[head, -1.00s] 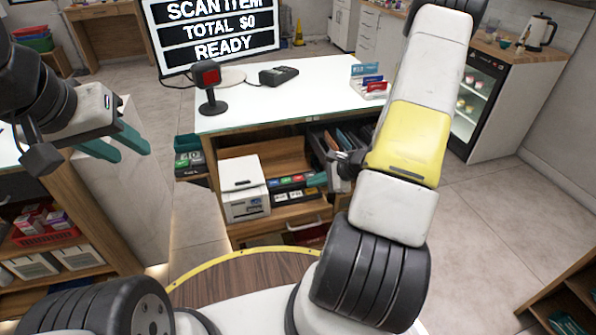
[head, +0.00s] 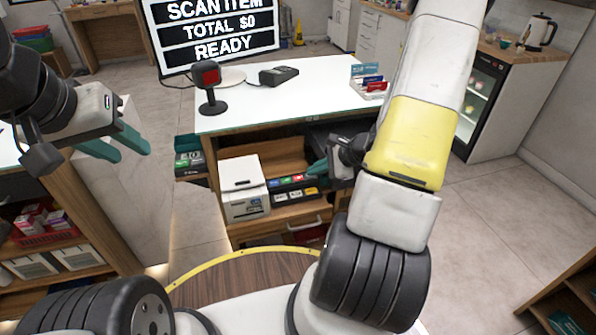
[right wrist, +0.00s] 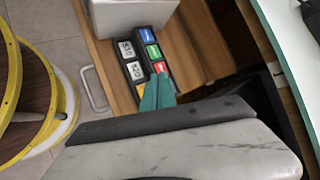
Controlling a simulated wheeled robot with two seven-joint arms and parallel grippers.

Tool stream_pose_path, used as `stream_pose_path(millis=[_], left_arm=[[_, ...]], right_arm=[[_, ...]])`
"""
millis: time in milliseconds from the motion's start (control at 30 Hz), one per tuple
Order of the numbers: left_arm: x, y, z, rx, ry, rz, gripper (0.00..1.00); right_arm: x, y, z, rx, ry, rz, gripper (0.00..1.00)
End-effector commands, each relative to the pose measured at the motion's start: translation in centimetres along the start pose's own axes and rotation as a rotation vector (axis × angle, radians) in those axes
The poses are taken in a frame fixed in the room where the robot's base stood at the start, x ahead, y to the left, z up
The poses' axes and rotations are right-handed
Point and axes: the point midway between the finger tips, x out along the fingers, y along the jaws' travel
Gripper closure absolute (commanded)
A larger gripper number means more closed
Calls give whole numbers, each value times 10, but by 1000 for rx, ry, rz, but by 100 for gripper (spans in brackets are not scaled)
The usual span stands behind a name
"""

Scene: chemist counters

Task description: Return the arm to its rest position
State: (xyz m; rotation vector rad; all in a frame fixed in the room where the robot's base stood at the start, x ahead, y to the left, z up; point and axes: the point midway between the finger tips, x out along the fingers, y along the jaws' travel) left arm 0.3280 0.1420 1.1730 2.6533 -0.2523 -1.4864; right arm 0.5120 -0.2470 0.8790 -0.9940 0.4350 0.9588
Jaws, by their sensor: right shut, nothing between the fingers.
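My right arm (head: 410,145), white with a yellow section, reaches from the bottom of the head view up past the right side of the counter. My right gripper (head: 318,168) shows its teal fingers in front of the counter's open shelves. In the right wrist view, the teal fingers (right wrist: 157,95) are together with nothing between them. Part of the right gripper body is hidden behind the arm.
The counter (head: 310,95) carries a scanner (head: 208,85), a card terminal (head: 278,75) and a card holder (head: 372,82). A white printer (head: 243,190) and coloured boxes (head: 290,185) sit on its shelves. A side shelf (head: 100,215) stands left. Floor (head: 490,220) is clear at right.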

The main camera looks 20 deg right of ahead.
Motion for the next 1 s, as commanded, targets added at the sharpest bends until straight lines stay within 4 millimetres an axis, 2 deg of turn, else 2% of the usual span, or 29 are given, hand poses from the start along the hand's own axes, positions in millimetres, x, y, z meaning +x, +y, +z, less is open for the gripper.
stream_pose_path(millis=[400, 500, 567, 667, 700, 767, 800, 900, 1000], left_arm=[[0, 0, 0, 0, 0, 0, 64], [0, 0, 0, 0, 0, 0, 64], [0, 0, 0, 0, 0, 0, 64], [0, 0, 0, 0, 0, 0, 64], [0, 0, 0, 0, 0, 0, 64], [0, 0, 0, 0, 0, 0, 64], [0, 0, 0, 0, 0, 0, 64], [0, 0, 0, 0, 0, 0, 64], [0, 0, 0, 0, 0, 0, 64]], right_arm=[[0, -1, 1, -3, -1, 0, 100], [-5, -7, 14, -50, -14, 3, 100], [-12, -15, 31, -115, -33, 11, 100], [-31, -28, 78, -290, -78, 37, 100], [-41, -31, 100, -375, -95, 52, 100], [-58, -33, 132, -508, -118, 78, 100], [-69, -32, 151, -594, -130, 97, 100], [-98, -24, 192, -808, -142, 146, 100], [-128, -11, 224, -1018, -131, 194, 100]])
